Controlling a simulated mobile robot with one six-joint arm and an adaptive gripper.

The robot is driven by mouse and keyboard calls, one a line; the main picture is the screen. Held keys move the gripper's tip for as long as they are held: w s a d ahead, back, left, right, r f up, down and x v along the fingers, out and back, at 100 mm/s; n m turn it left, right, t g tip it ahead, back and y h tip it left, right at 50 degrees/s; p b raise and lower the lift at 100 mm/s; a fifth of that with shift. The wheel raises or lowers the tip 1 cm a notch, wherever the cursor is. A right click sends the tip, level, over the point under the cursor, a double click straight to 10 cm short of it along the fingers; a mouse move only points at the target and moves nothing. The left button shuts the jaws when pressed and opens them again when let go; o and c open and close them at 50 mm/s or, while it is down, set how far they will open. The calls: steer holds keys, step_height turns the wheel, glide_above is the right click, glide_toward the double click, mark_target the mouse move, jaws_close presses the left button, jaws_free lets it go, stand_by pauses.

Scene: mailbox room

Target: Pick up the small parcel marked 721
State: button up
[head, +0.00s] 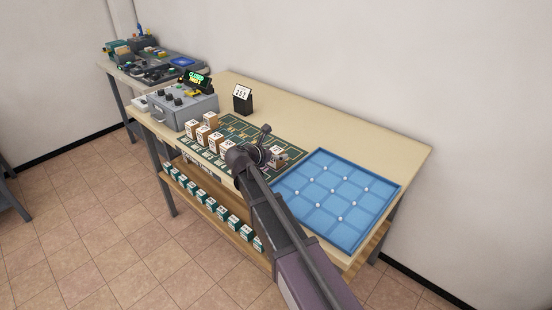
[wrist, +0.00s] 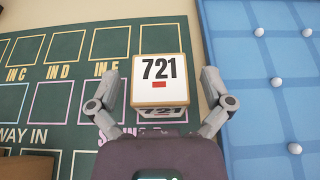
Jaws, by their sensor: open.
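The small parcel marked 721 (wrist: 160,78) is a box with a white label and a small red mark on top, with the number repeated on its near side. In the wrist view it sits between the two fingers of my gripper (wrist: 160,100), which is open, one finger on each side with gaps between. In the head view the parcel (head: 278,157) stands at the right end of the green mat, beside my gripper (head: 266,146). Part of it is hidden there by the gripper.
The green mat (wrist: 45,100) has printed outlined squares. A blue tray (head: 335,195) with white balls lies close on the right. Several other parcels (head: 208,137) stand on the mat to the left. A sign (head: 242,99) stands behind, and a grey control box (head: 183,108) is at far left.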

mark_target(276, 150)
steer(key=c, duration=1.2)
steer(key=shift+r, duration=0.15)
steer(key=shift+c, duration=0.2)
step_height(276, 150, up, 3)
steer(key=p, duration=0.3)
steer(key=s+r+p, duration=0.1)
steer(key=s+p, duration=0.1)
steer(key=s, duration=1.4)
steer(key=shift+d+r, duration=0.35)
steer(key=shift+d, duration=0.1)
